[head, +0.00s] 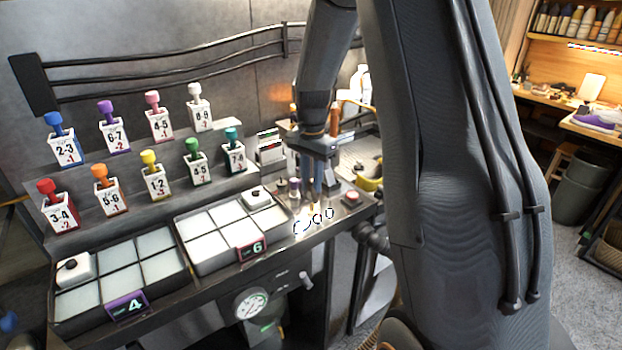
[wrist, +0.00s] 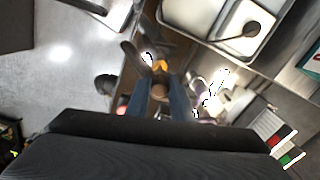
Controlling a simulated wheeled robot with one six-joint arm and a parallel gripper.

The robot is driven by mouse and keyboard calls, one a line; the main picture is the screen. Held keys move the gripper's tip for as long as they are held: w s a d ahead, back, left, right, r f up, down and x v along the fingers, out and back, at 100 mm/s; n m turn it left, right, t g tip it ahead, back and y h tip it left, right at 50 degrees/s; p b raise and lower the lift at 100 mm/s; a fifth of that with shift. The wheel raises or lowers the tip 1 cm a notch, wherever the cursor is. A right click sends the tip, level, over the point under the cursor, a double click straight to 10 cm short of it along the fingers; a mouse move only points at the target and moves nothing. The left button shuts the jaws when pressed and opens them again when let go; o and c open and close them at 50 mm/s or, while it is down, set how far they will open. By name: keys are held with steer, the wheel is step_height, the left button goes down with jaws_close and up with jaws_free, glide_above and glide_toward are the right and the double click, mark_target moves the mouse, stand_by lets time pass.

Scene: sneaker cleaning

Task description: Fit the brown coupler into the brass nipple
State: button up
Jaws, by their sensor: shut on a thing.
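My gripper (head: 314,195) points down at the right end of the dark bench in the head view. In the wrist view its two blue fingers (wrist: 161,80) are shut on a small brown piece, which looks like the brown coupler (wrist: 160,87). A bright brass-yellow piece (wrist: 160,66), probably the brass nipple, shows just beyond the fingertips, in line with the coupler. I cannot tell whether the two touch or are joined. In the head view the coupler is too small and too hidden by the fingers to make out.
A pressure gauge (head: 251,304) hangs on the bench front. White trays marked 4 (head: 127,306) and 6 (head: 252,249) lie left of my gripper. Several numbered bottles with coloured knobs stand on the steps behind. A red button box (head: 351,198) sits close on the right.

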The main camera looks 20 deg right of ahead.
mark_target(312, 204)
steer(key=shift+f, duration=0.6)
steer(key=shift+p, duration=0.3)
stand_by(1.4)
steer(key=shift+f+b, duration=0.75)
steer(key=shift+f, duration=1.05)
steer(key=o, duration=1.1)
steer(key=shift+r+b, duration=1.25)
steer(key=shift+r, duration=2.7)
